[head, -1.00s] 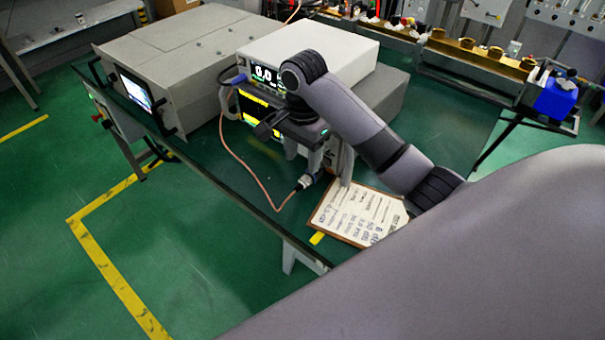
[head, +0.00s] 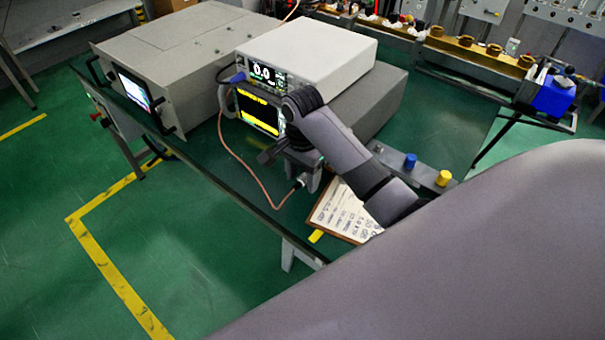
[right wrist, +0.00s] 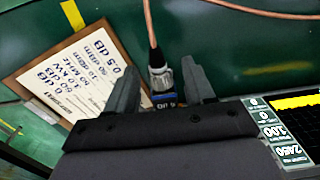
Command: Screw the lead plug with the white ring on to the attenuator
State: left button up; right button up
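The lead plug (head: 298,185) is the metal end of a copper-coloured lead (head: 253,180), low at the front of the bench in the head view. In the right wrist view the silver plug (right wrist: 158,72) stands between the fingers, with its lead running away upward. A dark piece with a blue "dB" label (right wrist: 165,100), which looks like the attenuator, sits against the plug's near end. Whether the two are screwed together, and the white ring, I cannot make out. My right gripper (right wrist: 160,80) is open around them, with gaps on both sides. My left gripper is out of view.
A clipboard with a printed sheet (right wrist: 75,75) lies beside the gripper. Stacked instruments (head: 307,52) with lit screens stand behind it. A grey bar with blue and yellow caps (head: 425,172) lies to the right. A large grey cabinet (head: 180,55) stands left.

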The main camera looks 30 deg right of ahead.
grip_shut()
jog(key=t, duration=0.2)
jog(key=t+y, duration=0.1)
jog(key=t, duration=0.1)
jog(key=shift+s+d, duration=0.15)
jog(key=shift+s, duration=0.25)
jog(key=shift+s+f+t+y, duration=0.1)
jog(key=shift+t+y, duration=0.5)
jog(key=shift+t, duration=0.6)
jog(key=shift+o, duration=0.3)
grip_release()
